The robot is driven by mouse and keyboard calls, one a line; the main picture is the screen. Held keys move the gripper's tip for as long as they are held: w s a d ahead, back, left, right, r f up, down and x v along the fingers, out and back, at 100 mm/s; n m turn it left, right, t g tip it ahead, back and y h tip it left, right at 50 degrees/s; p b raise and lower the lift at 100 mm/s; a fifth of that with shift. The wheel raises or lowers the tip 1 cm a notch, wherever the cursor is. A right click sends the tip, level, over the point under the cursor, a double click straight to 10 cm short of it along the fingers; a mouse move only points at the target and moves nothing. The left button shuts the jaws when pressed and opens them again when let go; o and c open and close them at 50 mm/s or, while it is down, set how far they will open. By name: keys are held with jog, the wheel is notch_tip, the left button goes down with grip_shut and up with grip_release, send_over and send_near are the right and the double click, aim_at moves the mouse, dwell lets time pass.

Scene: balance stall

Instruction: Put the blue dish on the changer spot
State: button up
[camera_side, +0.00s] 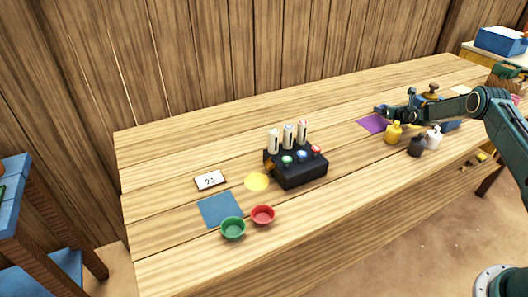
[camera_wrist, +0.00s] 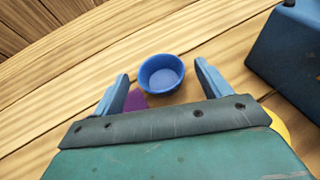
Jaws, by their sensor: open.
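The blue dish (camera_wrist: 162,85) is a small round bowl, upright and seemingly empty on the table in the wrist view. My gripper (camera_wrist: 161,70) is open, with one finger on each side of the dish and a gap on both sides. In the side view my gripper (camera_side: 392,108) is at the right part of the table; I cannot pick out the dish there. A black coin changer (camera_side: 300,177) with upright white tubes and coloured buttons stands mid-table. A yellow round spot (camera_side: 256,182) lies just left of it; no label marks it as the changer spot.
A purple mat (camera_side: 373,124) lies near my gripper. Yellow (camera_side: 393,134), black (camera_side: 416,147) and white (camera_side: 433,139) bottles stand close by. Green (camera_side: 233,230) and red (camera_side: 263,215) dishes sit at front left, near a blue mat (camera_side: 219,209) and a number card (camera_side: 210,180).

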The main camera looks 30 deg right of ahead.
jog(key=shift+w+d+f, duration=0.2)
jog(key=shift+w, duration=0.25)
jog(key=shift+c, duration=0.2)
jog(key=c, duration=1.1)
jog(key=shift+r, duration=0.15)
jog(key=shift+r, duration=4.9)
